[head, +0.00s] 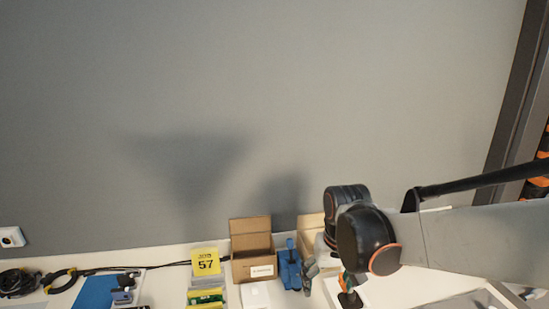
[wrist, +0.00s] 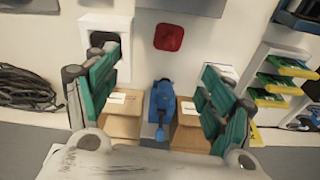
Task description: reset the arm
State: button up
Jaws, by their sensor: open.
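My gripper (head: 330,284) hangs low at the right of the head view, over the white table, partly hidden by my own arm. In the wrist view my gripper (wrist: 157,92) is open, with its two green-padded fingers spread wide apart and nothing held between them. A blue tool-like object (wrist: 160,103) shows in the gap between the fingers, lying between two brown cartons. I cannot tell how far below the fingers it is. In the head view the same blue object (head: 289,270) stands beside an open brown carton (head: 251,244).
A second carton (head: 309,226) is partly behind my arm. A yellow sign (head: 205,261) marked 57, a blue mat (head: 93,290) and black cables (head: 17,283) lie left. The wrist view shows a red square piece (wrist: 168,37) and a white box (wrist: 121,26). The grey wall stands behind.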

jog(key=s+d+r+t, duration=0.2)
jog(key=s+d+r, duration=0.1)
jog(key=s, duration=0.4)
jog(key=s+d+r+m+t, duration=0.1)
jog(key=s+d+r+t, duration=0.2)
jog(key=s, duration=0.5)
jog(key=shift+d+r, duration=0.35)
jog(key=shift+d, duration=0.2)
